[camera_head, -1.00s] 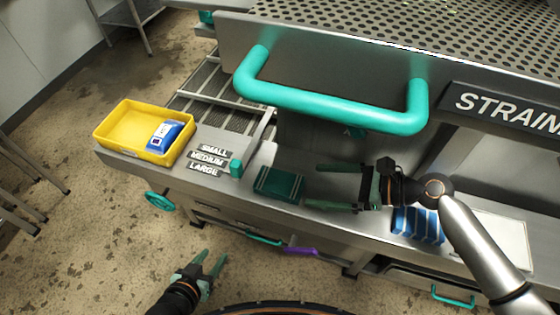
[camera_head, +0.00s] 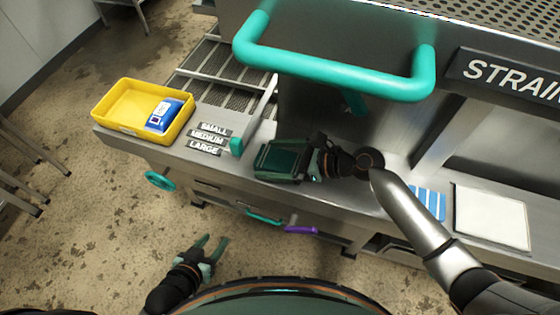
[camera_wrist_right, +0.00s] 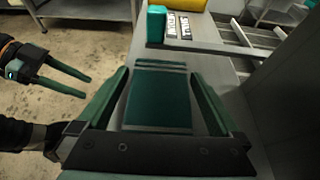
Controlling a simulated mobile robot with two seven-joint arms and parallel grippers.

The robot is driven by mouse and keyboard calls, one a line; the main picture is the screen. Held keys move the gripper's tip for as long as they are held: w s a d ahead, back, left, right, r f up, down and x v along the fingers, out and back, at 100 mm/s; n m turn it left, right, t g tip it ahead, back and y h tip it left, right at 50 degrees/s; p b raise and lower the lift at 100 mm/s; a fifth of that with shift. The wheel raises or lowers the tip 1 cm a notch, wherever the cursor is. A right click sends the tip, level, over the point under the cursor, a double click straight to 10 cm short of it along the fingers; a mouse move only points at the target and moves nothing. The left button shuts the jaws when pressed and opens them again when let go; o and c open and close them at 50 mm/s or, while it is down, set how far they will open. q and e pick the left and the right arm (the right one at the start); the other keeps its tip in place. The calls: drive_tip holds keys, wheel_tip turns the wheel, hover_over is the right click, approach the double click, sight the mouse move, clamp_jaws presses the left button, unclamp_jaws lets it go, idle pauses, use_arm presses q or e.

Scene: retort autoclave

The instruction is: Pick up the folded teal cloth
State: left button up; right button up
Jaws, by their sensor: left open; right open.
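The folded teal cloth (camera_head: 281,158) lies flat on the steel counter, a dark green-teal square of stacked layers. It also shows in the right wrist view (camera_wrist_right: 158,100). My right gripper (camera_head: 286,160) is open at the cloth, with one finger along each side of it; in the wrist view the fingers (camera_wrist_right: 160,92) flank the cloth. I cannot tell whether they touch it. My left gripper (camera_head: 212,243) is open and empty, low over the floor in front of the counter, away from the cloth; it also shows in the right wrist view (camera_wrist_right: 75,82).
A yellow tray (camera_head: 112,94) with a blue and white packet (camera_head: 163,115) stands at the left end. Size labels (camera_head: 208,138) and a teal block (camera_head: 237,146) lie near the cloth. Blue striped packs (camera_head: 428,203) and a white board (camera_head: 492,217) are right. A teal handle (camera_head: 330,72) overhangs behind.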

drive_tip(key=shift+a, duration=0.1)
drive_tip(key=c, duration=1.2)
drive_tip(key=shift+o, duration=0.2)
